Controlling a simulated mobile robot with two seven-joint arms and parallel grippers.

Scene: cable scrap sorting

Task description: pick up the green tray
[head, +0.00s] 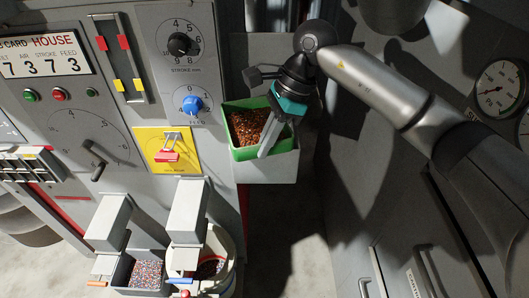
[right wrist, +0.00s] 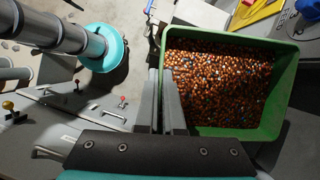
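The green tray (head: 237,154) is filled with copper-coloured granules. In the head view it sits at the grey box-like holder (head: 275,172) on the side of the machine. In the right wrist view the green tray (right wrist: 284,85) fills the right half. My right gripper (head: 265,152) reaches down at the tray's right side. In the right wrist view its fingers (right wrist: 164,75) are close together at the tray's left wall, with the rim apparently pinched between them. The fingertips' contact is partly hidden. My left gripper does not show in the head view.
The machine panel with a blue knob (head: 192,105) and a yellow switch plate (head: 154,155) stands left of the tray. Two small bins, one grey (head: 121,274) and one round (head: 232,270), stand lower left. A grey cabinet with a gauge (head: 499,89) is at right. Floor shows between.

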